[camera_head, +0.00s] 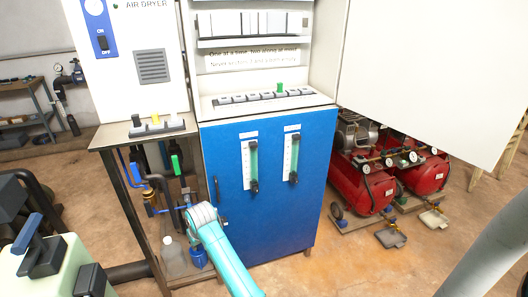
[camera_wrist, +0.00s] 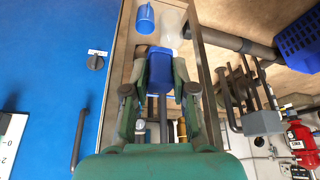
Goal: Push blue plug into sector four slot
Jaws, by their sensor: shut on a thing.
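My gripper (camera_wrist: 160,78) shows in the wrist view with its two green fingers closed on the blue plug (camera_wrist: 160,72). The plug sits between the fingertips, above a wooden board and beside the blue cabinet. In the head view my teal arm reaches to the cabinet's left side; the fingers and blue plug cannot be made out there. The white slot row (camera_head: 262,97) lies on the cabinet's ledge, up and right of my arm's end. A green plug (camera_head: 279,87) stands in it, right of the middle. The slot numbers are too small to read.
A rack (camera_head: 157,127) with black, yellow and white plugs stands on the side table. A sign (camera_head: 253,57) hangs above the slot row. Red compressors (camera_head: 362,182) stand at right.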

